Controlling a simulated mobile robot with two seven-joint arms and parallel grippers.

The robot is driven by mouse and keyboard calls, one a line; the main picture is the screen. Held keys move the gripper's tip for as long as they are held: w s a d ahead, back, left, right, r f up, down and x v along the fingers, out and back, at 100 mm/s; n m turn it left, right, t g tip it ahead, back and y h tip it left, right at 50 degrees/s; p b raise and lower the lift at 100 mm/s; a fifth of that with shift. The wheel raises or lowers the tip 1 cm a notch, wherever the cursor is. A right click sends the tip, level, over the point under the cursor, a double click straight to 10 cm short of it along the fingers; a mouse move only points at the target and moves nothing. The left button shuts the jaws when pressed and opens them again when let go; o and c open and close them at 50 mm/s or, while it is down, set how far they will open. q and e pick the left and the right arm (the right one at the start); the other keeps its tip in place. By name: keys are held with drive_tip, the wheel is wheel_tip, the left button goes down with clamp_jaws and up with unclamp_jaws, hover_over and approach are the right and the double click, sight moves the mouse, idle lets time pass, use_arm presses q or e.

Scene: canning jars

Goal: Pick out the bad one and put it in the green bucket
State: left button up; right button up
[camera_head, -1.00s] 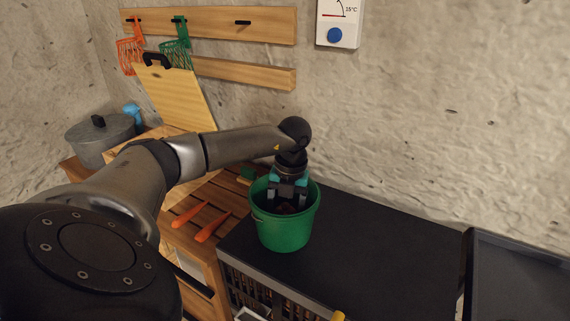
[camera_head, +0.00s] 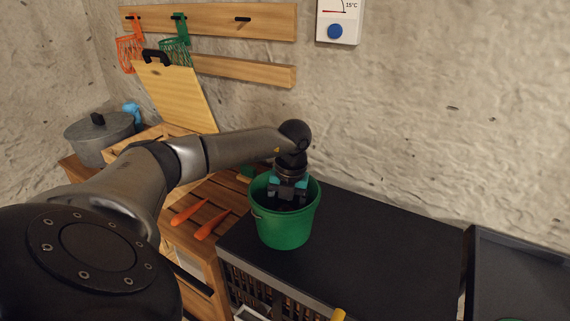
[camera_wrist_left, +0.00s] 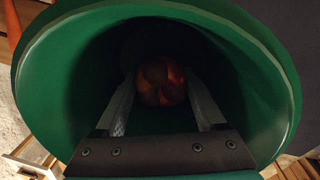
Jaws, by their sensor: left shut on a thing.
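The green bucket (camera_head: 287,232) stands upright on the dark counter, at its left end. My left gripper (camera_head: 287,203) points straight down into the bucket's mouth, with its fingers below the rim. In the left wrist view, its two fingers (camera_wrist_left: 161,84) are shut on a round orange-red fruit or vegetable (camera_wrist_left: 160,92) with dark patches. The bucket's green wall (camera_wrist_left: 50,75) surrounds it in that view. The bucket's bottom is too dark to make out. My right gripper is not in view.
The dark counter (camera_head: 380,250) is clear right of the bucket. Two orange carrot-like things (camera_head: 200,220) lie on the slatted wooden surface at left. A grey pot (camera_head: 100,138) and a leaning cutting board (camera_head: 180,95) stand behind. A dark tray (camera_head: 520,270) is at far right.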

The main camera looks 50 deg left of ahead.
use_arm(q)
drive_tip(key=shift+f, duration=0.5)
drive_tip(key=o, duration=0.8)
drive_tip(key=shift+r, duration=0.1)
wheel_tip(320, 180, up, 15)
drive_tip(key=d+p, duration=0.1)
drive_tip(key=p, duration=0.1)
drive_tip(key=shift+w, duration=0.4)
drive_tip(key=shift+s, duration=0.1)
